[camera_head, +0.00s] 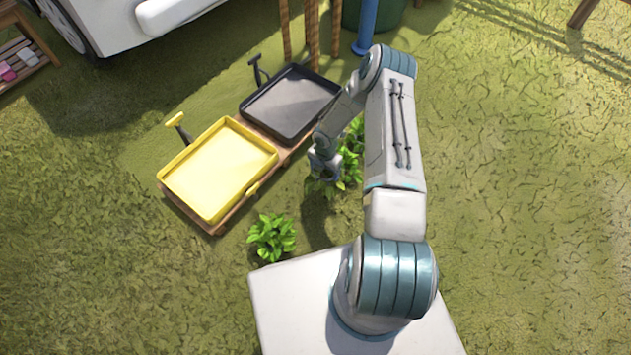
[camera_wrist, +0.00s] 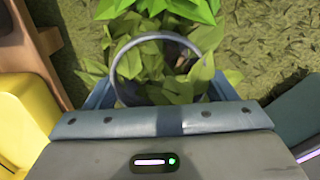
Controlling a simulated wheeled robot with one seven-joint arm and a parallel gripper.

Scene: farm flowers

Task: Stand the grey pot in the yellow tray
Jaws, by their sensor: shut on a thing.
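The yellow tray (camera_head: 212,205) lies on a low wooden bench at left centre in the head view and looks empty. My gripper (camera_head: 325,165) is to the right of the tray and bench, low among green leaves. In the wrist view, my gripper (camera_wrist: 158,88) is shut on the grey pot (camera_wrist: 116,68), whose round rim shows between the fingers. Leaves fill and surround the rim. The pot's body is hidden by leaves and by the gripper, so I cannot tell whether it touches the ground. In the head view the pot cannot be made out.
A dark grey tray (camera_head: 293,103) stands behind the yellow one on the same wooden bench (camera_head: 217,229). A leafy plant (camera_head: 271,237) is on the grass in front of the bench. Wooden posts (camera_head: 312,35) stand at the back. Grass on the right is open.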

